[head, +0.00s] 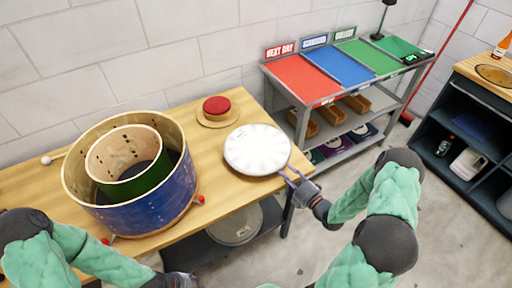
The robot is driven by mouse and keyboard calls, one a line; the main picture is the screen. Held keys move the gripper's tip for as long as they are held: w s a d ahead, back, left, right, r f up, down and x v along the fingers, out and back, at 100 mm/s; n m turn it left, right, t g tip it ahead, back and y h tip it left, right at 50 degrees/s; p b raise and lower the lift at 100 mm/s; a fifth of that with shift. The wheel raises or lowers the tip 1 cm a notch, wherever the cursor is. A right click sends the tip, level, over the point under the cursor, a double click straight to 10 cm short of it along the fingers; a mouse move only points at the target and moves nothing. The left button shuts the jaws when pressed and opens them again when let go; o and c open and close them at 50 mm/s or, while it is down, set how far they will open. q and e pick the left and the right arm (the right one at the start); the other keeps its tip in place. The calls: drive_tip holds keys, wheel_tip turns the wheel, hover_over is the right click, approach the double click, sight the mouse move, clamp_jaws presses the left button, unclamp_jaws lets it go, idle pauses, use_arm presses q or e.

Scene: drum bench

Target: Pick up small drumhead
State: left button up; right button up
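A round white drumhead (257,149), which looks like the small one, is at the right end of the wooden bench, face up. My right gripper (286,174) is at its near right edge, with two slim fingers reaching toward the rim. The fingers look a little apart; whether they touch or pinch the rim is not clear. My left gripper (180,280) shows only partly at the bottom edge, below the bench front, and its fingers are hidden.
A blue drum shell (150,208) with a smaller green shell (140,185) inside stands on the bench (215,185). A red round pad (217,105) sits behind the drumhead. Another round white piece (236,232) lies on the lower shelf. A rack with coloured panels (345,65) stands behind right.

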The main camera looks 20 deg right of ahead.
sight(277, 163)
drive_tip(key=shift+r+b+x, duration=0.15)
drive_tip(key=shift+b+x, duration=0.05)
drive_tip(key=shift+x, duration=1.4)
drive_tip(key=shift+r+b+x, duration=0.15)
drive_tip(key=shift+b+x, duration=0.05)
drive_tip(key=shift+x, duration=1.35)
drive_tip(key=shift+a, duration=0.15)
clamp_jaws()
